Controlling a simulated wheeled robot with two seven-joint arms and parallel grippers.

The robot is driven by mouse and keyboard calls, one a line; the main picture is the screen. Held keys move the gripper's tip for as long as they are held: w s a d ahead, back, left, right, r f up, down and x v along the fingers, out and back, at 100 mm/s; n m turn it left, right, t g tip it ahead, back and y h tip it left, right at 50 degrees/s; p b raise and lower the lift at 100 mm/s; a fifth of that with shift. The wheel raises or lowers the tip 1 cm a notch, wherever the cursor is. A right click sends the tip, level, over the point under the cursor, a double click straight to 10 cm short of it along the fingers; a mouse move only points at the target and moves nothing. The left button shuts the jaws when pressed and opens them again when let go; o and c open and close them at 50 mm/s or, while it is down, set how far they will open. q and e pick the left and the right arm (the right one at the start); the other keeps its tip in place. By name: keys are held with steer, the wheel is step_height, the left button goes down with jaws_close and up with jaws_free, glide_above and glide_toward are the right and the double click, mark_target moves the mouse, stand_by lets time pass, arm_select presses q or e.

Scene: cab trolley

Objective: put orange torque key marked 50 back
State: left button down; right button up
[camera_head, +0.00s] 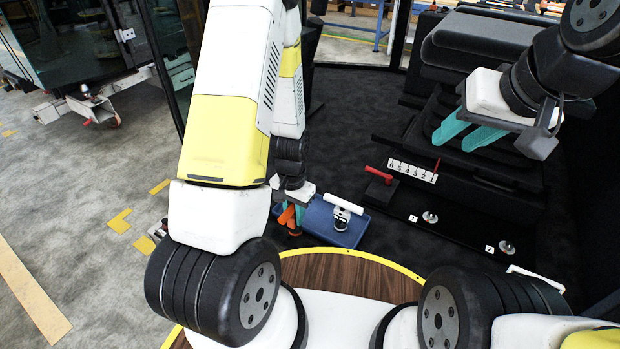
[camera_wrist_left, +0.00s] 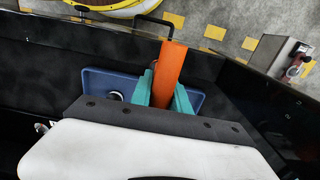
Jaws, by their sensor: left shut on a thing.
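My left gripper (camera_head: 290,215) is shut on an orange torque key (camera_head: 287,216). It holds the key beside the left end of a blue tray (camera_head: 352,235); I cannot tell whether the key touches the tray. In the left wrist view the orange key (camera_wrist_left: 171,68) stands out between the teal fingers of the left gripper (camera_wrist_left: 168,98), with the blue tray (camera_wrist_left: 98,82) behind. No number on the key can be read. My right gripper (camera_head: 467,133) is open and empty, raised over the black seat area at the upper right.
A white and black device (camera_head: 341,216) lies in the blue tray. To the right are a red-handled part (camera_head: 379,175), a numbered white strip (camera_head: 413,171) and silver knobs (camera_head: 430,217) on a black plate. Dark floor between tray and plate is clear.

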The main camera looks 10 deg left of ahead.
arm_select(q)
steer(key=shift+w+a+f, duration=0.15)
steer(key=shift+w+f, duration=0.65)
steer(key=shift+w, duration=1.4)
steer(key=shift+w+a+f, duration=0.1)
steer(key=shift+w+f, duration=0.65)
steer(key=shift+w, duration=1.4)
steer(key=shift+w+a+f, duration=0.15)
steer(key=shift+w+f, duration=0.65)
steer(key=shift+w, duration=1.4)
steer(key=shift+f, duration=0.15)
steer(key=c, duration=1.3)
jaws_free()
steer(key=shift+o, duration=0.2)
